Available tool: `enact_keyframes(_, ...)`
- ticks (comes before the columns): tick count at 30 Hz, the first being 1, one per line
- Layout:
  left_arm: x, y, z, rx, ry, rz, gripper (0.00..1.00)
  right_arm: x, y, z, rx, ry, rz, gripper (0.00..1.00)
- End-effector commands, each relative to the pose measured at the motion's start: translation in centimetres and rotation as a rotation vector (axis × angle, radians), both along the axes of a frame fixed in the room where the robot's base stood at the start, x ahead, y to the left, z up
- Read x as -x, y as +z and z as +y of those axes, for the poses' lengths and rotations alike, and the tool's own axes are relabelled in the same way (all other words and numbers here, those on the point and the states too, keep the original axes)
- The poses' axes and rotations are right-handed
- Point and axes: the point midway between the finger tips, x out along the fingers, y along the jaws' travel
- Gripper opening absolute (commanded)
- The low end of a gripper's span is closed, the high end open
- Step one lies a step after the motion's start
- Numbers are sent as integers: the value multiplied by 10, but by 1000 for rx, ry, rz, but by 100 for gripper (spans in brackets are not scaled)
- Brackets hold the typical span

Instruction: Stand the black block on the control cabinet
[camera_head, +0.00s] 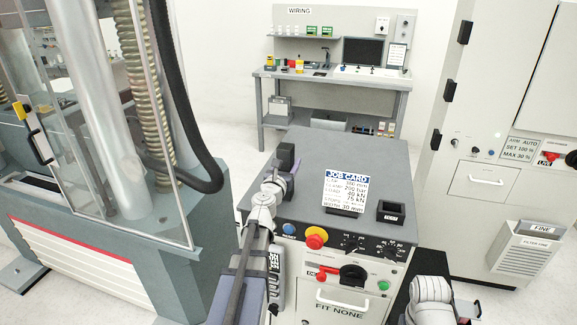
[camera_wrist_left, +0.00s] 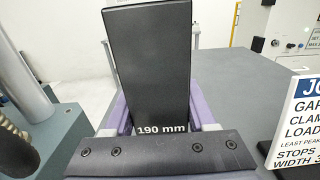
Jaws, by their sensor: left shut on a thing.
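The black block (camera_head: 286,154) is held by my left gripper (camera_head: 279,176) over the back-left part of the control cabinet's grey top (camera_head: 330,155). In the left wrist view the block (camera_wrist_left: 150,65) is a long dark slab marked "190 mm" between the purple fingers (camera_wrist_left: 158,125). In the head view it looks roughly upright. The fingers hide its lower part, so I cannot tell whether it touches the cabinet. My right arm shows at the bottom right, but its gripper is not visible.
A job card (camera_head: 346,190) stands mid-cabinet, with a small black holder (camera_head: 391,212) to its right. Knobs and a red button (camera_head: 316,237) line the front. The back of the top is clear. A testing machine with a clear guard (camera_head: 150,130) stands left.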

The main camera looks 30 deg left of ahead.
Motion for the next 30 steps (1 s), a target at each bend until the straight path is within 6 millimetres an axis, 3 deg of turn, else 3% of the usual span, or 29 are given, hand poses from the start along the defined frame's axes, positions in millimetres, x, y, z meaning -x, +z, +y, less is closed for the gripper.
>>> enact_keyframes(5,0,-4,0,0,0,0,0,0,-4,0,0,0,0,0)
enact_keyframes(6,0,-3,0,0,0,0,59,0,-3,0,0,0,0,0)
enact_keyframes(13,0,-2,0,0,0,0,85,0,-2,0,0,0,0,0)
enact_keyframes(25,0,2,0,0,0,0,86,0,2,0,0,0,0,0)
enact_keyframes(30,15,0,-7,0,-2,0,86,0,0,0,0,0,0,0)
